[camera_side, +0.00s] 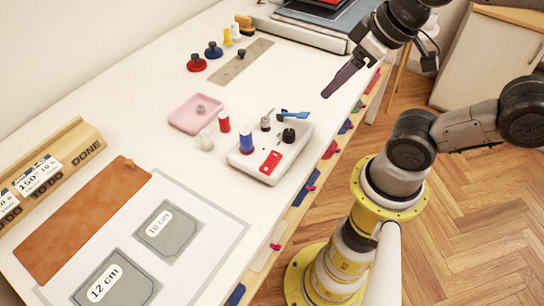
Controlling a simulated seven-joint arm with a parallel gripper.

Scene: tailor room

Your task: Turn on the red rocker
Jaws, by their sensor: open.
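The red rocker (271,161) is set in the top of a white switch box (247,165) at its near corner, on the white table. I cannot tell from its tilt whether it is on or off. The box also carries a blue knob (246,140), a black knob (288,135), a blue lever (294,114) and a small metal toggle (265,123). My gripper (326,95) is above the table's right side, beyond the box and up to its right. It is open, seen edge-on, and touches nothing.
A pink tray (183,125) and red and white spools (224,122) stand left of the box. A grey strip (240,62) and several knobs lie farther back. A brown leather piece (70,225) lies at the front left. Coloured clips line the table's right edge.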

